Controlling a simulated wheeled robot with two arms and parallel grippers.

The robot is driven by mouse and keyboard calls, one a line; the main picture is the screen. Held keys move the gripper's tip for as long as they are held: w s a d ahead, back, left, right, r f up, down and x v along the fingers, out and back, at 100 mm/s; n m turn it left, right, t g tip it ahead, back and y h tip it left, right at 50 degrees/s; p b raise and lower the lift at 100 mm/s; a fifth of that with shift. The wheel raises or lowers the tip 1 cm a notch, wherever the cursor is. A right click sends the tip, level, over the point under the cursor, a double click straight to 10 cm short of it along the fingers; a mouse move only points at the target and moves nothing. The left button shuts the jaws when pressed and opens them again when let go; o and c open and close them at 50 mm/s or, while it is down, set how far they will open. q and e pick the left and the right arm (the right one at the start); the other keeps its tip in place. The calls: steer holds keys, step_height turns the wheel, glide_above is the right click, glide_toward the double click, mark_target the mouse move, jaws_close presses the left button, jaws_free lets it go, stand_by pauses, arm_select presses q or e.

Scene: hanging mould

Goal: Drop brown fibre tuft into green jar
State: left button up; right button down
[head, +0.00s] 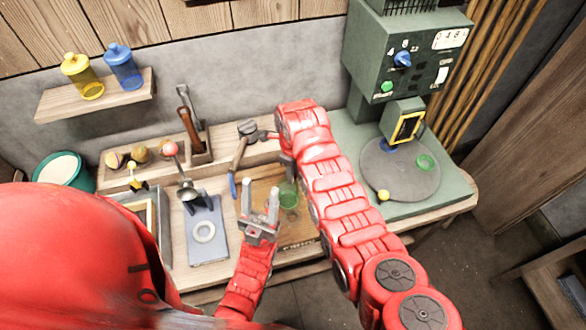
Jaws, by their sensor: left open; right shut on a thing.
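The green jar (288,194) is see-through and stands on the brown board, just left of my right arm. My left gripper (260,197) is open and empty, its two grey fingers pointing away from me just left of the jar. My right gripper (287,160) is just beyond the jar in the picture. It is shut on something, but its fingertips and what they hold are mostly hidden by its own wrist. I cannot make out the brown fibre tuft.
A brown board (262,189) lies under the jar. Left are a grey-blue mat with a white ring (203,232) and a tool block (201,154). A green machine (400,60) with a round plate (400,175) stands right. A shelf (95,96) holds yellow and blue jars.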

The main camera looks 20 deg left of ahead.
steer(key=c, duration=0.6)
jaws_free()
steer(key=shift+r, duration=0.45)
step_height(320, 180, up, 4)
steer(key=shift+a+b, duration=0.1)
steer(key=shift+b, duration=1.15)
step_height(320, 180, up, 12)
steer(key=p, duration=0.6)
steer(key=shift+r, duration=0.25)
